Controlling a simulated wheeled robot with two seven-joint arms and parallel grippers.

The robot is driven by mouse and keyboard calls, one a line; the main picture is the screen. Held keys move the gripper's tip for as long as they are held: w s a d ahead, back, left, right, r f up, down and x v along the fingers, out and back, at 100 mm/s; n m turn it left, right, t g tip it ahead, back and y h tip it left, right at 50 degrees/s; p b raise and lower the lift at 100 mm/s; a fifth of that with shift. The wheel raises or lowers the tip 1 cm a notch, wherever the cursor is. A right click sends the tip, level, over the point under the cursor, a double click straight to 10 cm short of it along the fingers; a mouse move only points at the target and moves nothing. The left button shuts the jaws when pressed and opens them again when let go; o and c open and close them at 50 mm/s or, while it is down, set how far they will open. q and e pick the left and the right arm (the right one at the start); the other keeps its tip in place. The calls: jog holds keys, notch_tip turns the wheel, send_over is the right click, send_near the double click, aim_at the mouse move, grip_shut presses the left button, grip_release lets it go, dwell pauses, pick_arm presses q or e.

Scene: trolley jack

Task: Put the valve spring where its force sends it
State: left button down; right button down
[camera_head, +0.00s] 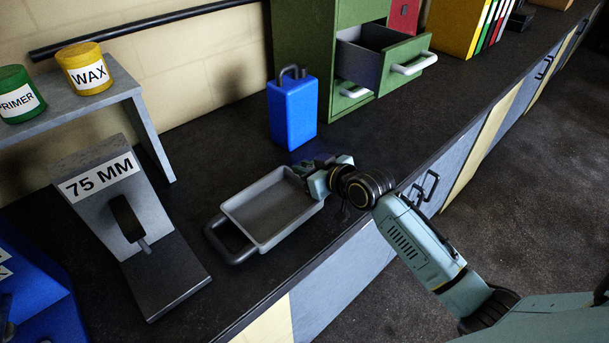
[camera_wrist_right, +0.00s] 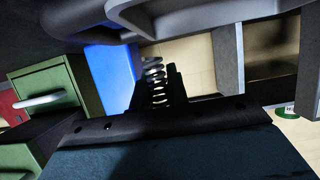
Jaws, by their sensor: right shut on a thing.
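My right gripper (camera_head: 308,168) is at the right end of the grey tray, in front of the blue block. In the right wrist view my right gripper (camera_wrist_right: 156,92) is shut on the valve spring (camera_wrist_right: 154,78), a silver coil between the dark fingers. In the head view the spring is too hidden or small to make out. A grey stand labelled "75 MM" (camera_head: 97,178) has a dark slot and a small lever, left of the tray. Blue bins (camera_head: 40,290) with white labels, partly cut off, stand at the lower left. My left gripper is not in view.
The empty grey tray (camera_head: 262,241) with a dark handle lies on the black bench. A blue block (camera_head: 292,112) with a metal loop stands behind it. A green cabinet has an open drawer (camera_head: 384,62). A grey shelf (camera_head: 120,97) holds WAX and PRIMER tins.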

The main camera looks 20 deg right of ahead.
jog(key=shift+f, duration=1.05)
jog(key=shift+f, duration=0.1)
jog(key=shift+f, duration=0.15)
jog(key=c, duration=1.4)
grip_release()
jog(key=shift+o, duration=0.2)
jog(key=shift+s+r, duration=0.1)
jog(key=shift+r, duration=0.25)
jog(key=v, duration=1.1)
jog(key=shift+s+r, duration=0.2)
jog(key=shift+s, duration=0.1)
jog(key=shift+d, duration=0.15)
